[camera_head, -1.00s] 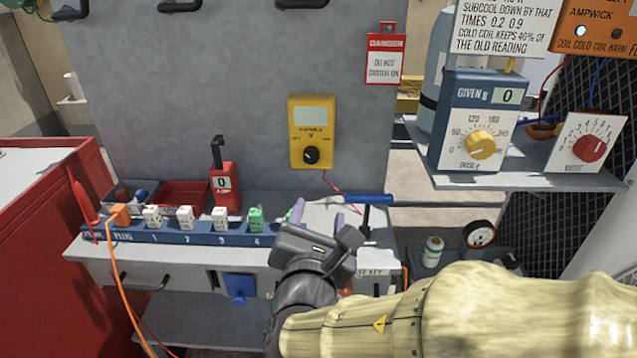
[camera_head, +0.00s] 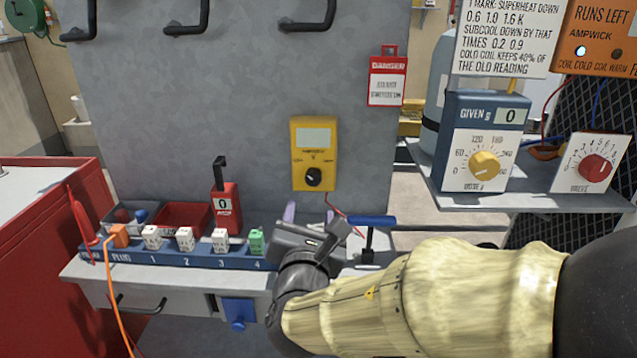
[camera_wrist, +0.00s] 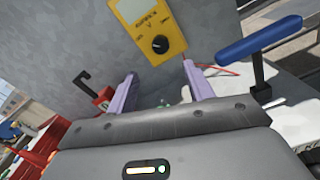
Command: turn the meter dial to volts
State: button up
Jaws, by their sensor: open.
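The yellow meter (camera_head: 313,153) hangs on the grey panel in the head view, with a pale blank-looking screen and a black round dial (camera_head: 313,177) low on its face. In the wrist view the meter (camera_wrist: 152,18) and its dial (camera_wrist: 160,45) are tilted, above and between my fingers. The dial's lettering is too small to read surely. My gripper (camera_head: 308,214) is open and empty, below and in front of the meter, apart from it. Its two purple fingers (camera_wrist: 158,84) point toward the panel in the wrist view.
A blue T-handle (camera_head: 371,221) stands just right of my gripper. A plug strip (camera_head: 203,258) with several plugs and a red device (camera_head: 225,207) marked 0 are to the left. A shelf (camera_head: 540,205) with a yellow knob (camera_head: 484,164) and red knob (camera_head: 596,167) juts out at right.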

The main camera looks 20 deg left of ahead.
aim_at(313, 179)
jog(key=x, duration=1.1)
jog(key=shift+d, duration=0.1)
jog(key=shift+c, duration=0.4)
jog(key=c, duration=0.9)
jog(key=shift+b, duration=0.3)
